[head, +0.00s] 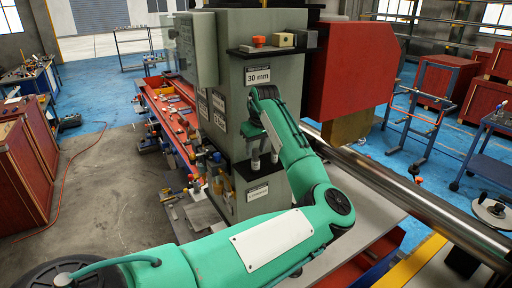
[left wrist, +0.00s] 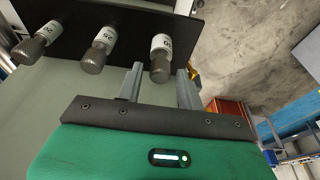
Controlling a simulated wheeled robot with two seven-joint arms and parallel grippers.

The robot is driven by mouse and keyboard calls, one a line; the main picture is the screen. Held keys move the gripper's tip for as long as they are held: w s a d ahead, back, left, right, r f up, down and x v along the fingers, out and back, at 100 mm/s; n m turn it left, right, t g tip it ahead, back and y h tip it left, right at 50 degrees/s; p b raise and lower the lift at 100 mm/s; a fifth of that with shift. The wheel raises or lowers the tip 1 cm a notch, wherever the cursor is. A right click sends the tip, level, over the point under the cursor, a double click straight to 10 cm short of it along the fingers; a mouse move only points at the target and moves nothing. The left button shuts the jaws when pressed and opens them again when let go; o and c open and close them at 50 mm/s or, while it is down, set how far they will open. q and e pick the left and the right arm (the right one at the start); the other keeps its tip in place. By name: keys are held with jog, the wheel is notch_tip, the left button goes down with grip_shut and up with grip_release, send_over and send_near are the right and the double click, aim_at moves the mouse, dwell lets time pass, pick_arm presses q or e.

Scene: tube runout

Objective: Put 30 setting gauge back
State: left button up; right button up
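My left gripper (head: 263,160) is at the lower black shelf on the front of the grey machine column. In the left wrist view its two grey fingers (left wrist: 160,87) are spread on either side of a setting gauge (left wrist: 160,58) with a white labelled band and dark knurled end. Small gaps show between that gauge and the fingers. Two similar gauges, a middle one (left wrist: 99,50) and a left one (left wrist: 38,42), stand in a row along the black shelf (left wrist: 120,14). My right gripper is out of view.
A "30 mm" sign (head: 258,76) is on the column (head: 232,110) below an upper shelf (head: 262,50) holding small blocks and an orange knob. A red housing (head: 355,65) and long steel bar (head: 400,190) lie to the right. A cluttered red bench (head: 172,115) stands left.

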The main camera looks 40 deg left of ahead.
pick_arm(q)
jog(key=shift+o, duration=0.3)
jog(key=shift+a, duration=0.15)
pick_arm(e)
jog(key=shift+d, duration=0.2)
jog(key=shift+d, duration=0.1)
pick_arm(q)
jog(key=shift+r+b, duration=0.3)
jog(key=b+v, duration=0.3)
jog(key=v, duration=0.4)
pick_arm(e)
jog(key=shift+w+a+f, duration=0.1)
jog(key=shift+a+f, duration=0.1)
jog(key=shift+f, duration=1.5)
pick_arm(q)
jog(key=shift+s, duration=0.1)
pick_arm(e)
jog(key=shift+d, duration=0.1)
